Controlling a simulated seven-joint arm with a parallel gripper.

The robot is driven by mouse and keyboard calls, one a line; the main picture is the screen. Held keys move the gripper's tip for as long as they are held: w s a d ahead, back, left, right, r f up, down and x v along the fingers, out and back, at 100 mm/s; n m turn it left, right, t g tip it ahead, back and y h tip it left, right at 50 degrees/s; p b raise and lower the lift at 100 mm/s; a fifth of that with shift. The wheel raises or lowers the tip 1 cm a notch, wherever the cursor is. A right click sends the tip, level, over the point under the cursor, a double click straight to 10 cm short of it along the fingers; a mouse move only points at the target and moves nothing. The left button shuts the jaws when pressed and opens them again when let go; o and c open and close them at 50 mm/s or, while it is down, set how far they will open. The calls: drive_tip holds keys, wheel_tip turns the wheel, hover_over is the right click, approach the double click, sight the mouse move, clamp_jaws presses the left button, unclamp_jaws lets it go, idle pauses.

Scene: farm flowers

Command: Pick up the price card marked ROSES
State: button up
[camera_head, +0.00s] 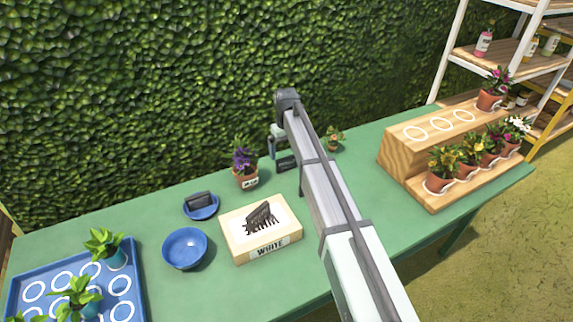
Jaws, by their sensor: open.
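No writing that reads ROSES is legible, so I cannot tell which card is the ROSES one. Another dark card-like piece (199,199) rests on a small blue saucer (203,213). My gripper (272,154) is open, close to the left of the card behind the arm; I cannot tell whether they touch. My arm hides part of the table.
A purple-flowered pot (246,178) stands left of my gripper, and a small pot (334,142) to its right. A blue bowl (185,249) and a blue tray (137,271) with plants are left. A stepped wooden stand (430,152) with potted flowers is right. A hedge borders the back.

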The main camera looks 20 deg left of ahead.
sight(286, 158)
drive_tip(key=shift+d+f, duration=0.15)
drive_tip(key=shift+f, duration=2.4)
drive_tip(key=shift+c, duration=0.4)
drive_tip(key=c, duration=0.7)
drive_tip(key=shift+r, duration=0.15)
